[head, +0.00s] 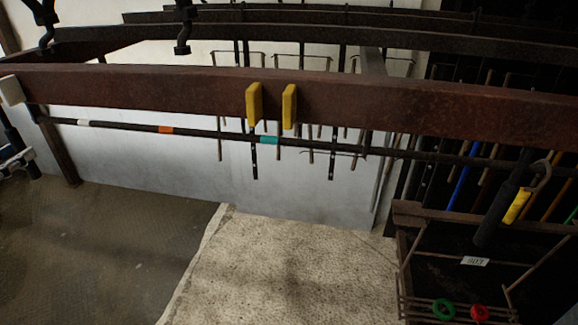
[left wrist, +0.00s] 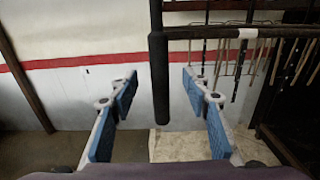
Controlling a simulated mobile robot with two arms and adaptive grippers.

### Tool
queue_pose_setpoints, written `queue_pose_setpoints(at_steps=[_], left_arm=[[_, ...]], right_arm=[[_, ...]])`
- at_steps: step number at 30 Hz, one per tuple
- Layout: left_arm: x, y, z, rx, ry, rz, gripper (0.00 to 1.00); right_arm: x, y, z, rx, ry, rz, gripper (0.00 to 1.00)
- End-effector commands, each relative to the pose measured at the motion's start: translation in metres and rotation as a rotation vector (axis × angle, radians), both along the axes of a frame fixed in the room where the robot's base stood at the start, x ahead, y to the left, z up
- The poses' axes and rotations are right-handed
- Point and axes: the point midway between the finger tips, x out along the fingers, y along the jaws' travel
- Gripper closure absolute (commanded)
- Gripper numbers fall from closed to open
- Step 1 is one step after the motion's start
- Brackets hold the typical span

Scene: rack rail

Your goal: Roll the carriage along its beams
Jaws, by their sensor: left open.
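A dark rod (head: 340,150) with white, orange and teal bands runs across the head view under a reddish-brown beam (head: 380,95). I take the rod to be part of the carriage, but cannot tell where the carriage ends. A dark grip (head: 492,218) hangs near its right end. My left gripper (head: 18,160) is at the left edge of the head view, partly cut off. In the left wrist view, a dark upright grip (left wrist: 160,80) hangs between its open blue-padded fingers (left wrist: 160,100), with gaps on both sides. The right gripper is not seen.
Two yellow blocks (head: 269,106) sit on the front beam. More dark beams (head: 330,40) cross behind it. A rack (head: 405,215) with green and red rings stands at lower right. Hooks and rods hang along the wall. The floor below is open, with a pale mat (head: 290,275).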

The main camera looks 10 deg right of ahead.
Motion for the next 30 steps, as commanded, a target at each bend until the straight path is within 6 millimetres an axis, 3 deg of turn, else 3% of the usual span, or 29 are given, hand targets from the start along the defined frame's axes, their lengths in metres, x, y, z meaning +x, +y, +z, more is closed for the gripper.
queue_pose_setpoints(at_steps=[16,26,30], left_arm=[[0.022,-0.007,-0.001,-0.003,0.001,0.001,0.56],[0.025,-0.008,-0.003,0.000,0.002,0.001,0.56],[0.025,-0.008,-0.003,0.000,0.002,0.001,0.69]], right_arm=[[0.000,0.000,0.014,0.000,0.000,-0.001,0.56],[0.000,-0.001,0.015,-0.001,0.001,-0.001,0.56],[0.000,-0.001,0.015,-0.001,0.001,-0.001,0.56]])
